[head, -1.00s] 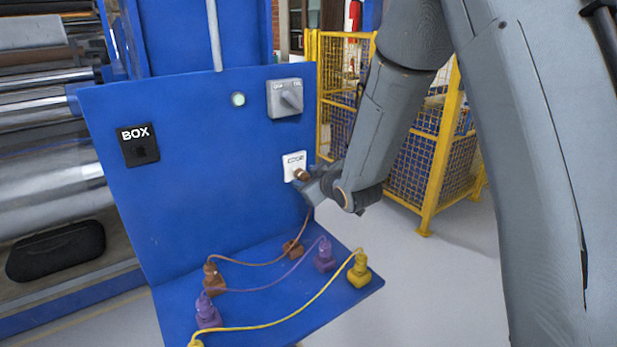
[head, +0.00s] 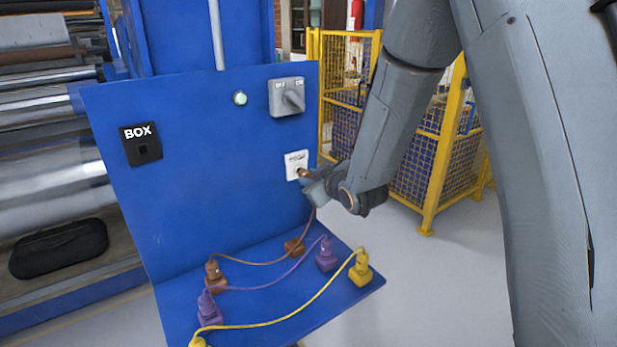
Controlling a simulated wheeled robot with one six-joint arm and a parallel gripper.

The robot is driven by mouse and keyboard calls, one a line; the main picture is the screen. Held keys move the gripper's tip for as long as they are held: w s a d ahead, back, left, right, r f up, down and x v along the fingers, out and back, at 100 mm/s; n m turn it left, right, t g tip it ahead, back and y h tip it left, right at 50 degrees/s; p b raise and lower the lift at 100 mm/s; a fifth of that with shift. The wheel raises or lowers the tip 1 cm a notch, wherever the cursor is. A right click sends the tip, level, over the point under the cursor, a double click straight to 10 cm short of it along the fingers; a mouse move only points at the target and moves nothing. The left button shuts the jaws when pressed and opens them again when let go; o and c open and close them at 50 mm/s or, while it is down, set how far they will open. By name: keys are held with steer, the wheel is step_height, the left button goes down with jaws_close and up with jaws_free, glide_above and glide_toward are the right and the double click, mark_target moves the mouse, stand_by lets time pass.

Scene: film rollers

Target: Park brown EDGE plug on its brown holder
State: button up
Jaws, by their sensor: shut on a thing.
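The white EDGE socket (head: 297,160) is on the right of the upright blue panel. My gripper (head: 308,177) is shut on the brown EDGE plug (head: 303,172), right at the socket's lower right. Little of the plug shows, and I cannot tell whether it is still in the socket or just out of it. A brown cable (head: 313,222) hangs below my gripper to the shelf. The brown holder (head: 294,246) stands empty at the back of the blue shelf. Another brown plug (head: 214,268) stands upright on a brown holder at the shelf's left.
Purple plugs (head: 326,256) (head: 208,305) and yellow plugs (head: 361,268) stand on the shelf, joined by cables. The black BOX socket (head: 140,144) looks empty. A rotary switch (head: 287,97) is above EDGE. A yellow cage (head: 440,150) stands behind my arm. Open floor lies right of the shelf.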

steer(key=shift+s+d, duration=0.35)
steer(key=shift+s, duration=0.1)
steer(key=shift+s+d, duration=0.2)
steer(key=shift+s, duration=0.1)
steer(key=shift+s+d, duration=0.2)
steer(key=shift+s, duration=0.05)
steer(key=shift+s+d, duration=0.15)
steer(key=shift+s, duration=0.15)
steer(key=shift+s+d, duration=0.25)
steer(key=shift+s, duration=0.05)
steer(key=p+v, duration=0.4)
steer(key=v, duration=0.7)
stand_by(1.4)
steer(key=shift+a, duration=0.1)
